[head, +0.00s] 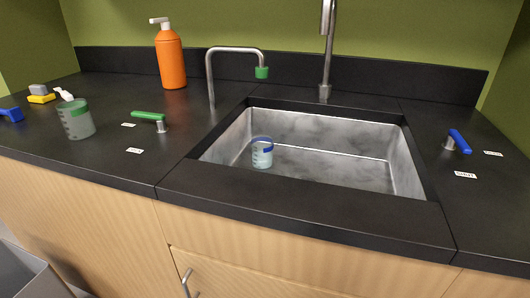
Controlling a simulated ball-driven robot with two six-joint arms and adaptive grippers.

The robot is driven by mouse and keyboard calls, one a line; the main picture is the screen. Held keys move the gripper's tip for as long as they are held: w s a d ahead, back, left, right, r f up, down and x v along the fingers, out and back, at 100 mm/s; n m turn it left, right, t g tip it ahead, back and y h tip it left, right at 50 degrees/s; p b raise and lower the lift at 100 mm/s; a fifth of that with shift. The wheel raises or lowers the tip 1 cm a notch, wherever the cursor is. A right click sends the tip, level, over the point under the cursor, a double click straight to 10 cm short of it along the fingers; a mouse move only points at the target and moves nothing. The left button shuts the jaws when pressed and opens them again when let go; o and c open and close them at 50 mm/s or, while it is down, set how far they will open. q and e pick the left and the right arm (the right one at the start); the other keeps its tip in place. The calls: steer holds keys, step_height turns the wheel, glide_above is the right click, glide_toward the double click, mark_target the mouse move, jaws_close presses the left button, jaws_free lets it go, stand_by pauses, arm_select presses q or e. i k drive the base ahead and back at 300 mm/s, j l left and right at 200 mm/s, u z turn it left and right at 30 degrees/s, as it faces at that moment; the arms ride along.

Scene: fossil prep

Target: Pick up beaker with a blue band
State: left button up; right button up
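The beaker with a blue band (262,153) stands upright inside the metal sink, near its left end. It looks clear, with the blue band around its upper part. A second, larger beaker with a green band (77,121) stands on the counter at the left. Neither of my grippers shows in the head view.
The sink (340,165) is sunk into the black counter (300,213). A bent tap with a green tip (261,72) and a taller faucet (326,50) rise behind it. A green handle (149,116), blue handle (459,141) and orange bottle (171,60) stand around it.

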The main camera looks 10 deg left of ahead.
mark_target(262, 152)
steer(key=k+l+u, duration=0.2)
steer(key=u, duration=0.15)
steer(key=k+l+u, duration=0.15)
steer(key=k+u, duration=0.55)
steer(key=i+l, duration=0.05)
steer(key=i, duration=0.05)
